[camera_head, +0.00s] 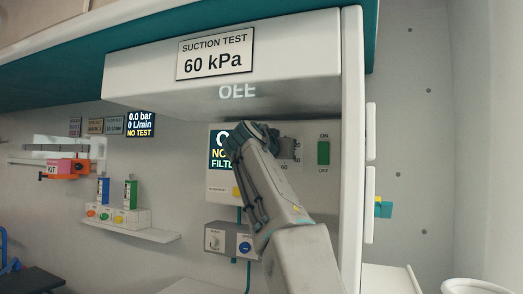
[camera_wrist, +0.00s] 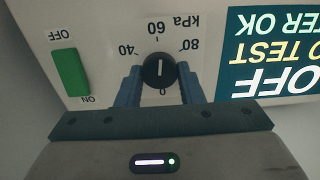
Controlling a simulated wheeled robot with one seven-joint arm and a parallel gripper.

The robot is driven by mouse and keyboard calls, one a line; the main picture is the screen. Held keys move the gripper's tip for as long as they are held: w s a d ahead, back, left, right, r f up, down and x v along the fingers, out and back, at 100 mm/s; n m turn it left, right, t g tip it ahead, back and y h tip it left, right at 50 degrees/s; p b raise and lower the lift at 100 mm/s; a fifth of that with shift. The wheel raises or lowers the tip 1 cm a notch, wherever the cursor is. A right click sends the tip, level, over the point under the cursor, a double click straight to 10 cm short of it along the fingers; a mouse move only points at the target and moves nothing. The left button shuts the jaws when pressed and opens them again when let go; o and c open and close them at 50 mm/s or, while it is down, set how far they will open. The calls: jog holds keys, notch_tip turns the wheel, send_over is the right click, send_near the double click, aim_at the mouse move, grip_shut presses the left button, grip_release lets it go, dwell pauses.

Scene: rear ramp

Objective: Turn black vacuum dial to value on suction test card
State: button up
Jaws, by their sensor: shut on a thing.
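The suction test card (camera_head: 215,53) reads "SUCTION TEST 60 kPa" and is fixed on the overhead cabinet front in the head view. The black vacuum dial (camera_wrist: 157,66) shows in the wrist view, which is upside down to the panel lettering. My gripper (camera_wrist: 159,78) is shut on the dial, one blue-grey finger on each side. In the head view my gripper (camera_head: 256,138) hides the dial.
A green ON/OFF switch (camera_wrist: 71,72) sits beside the dial; it also shows in the head view (camera_head: 323,153). The dark display (camera_wrist: 280,50) reads "OFF", "NO TEST" and "FILTER OK". A white upright panel (camera_head: 351,150) stands just right of my arm.

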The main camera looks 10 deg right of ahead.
jog(key=shift+a+r, duration=0.15)
jog(key=o, duration=1)
jog(key=shift+w+a, duration=0.1)
jog(key=shift+a, duration=0.05)
jog(key=b+v, duration=0.3)
jog(key=v, duration=1.1)
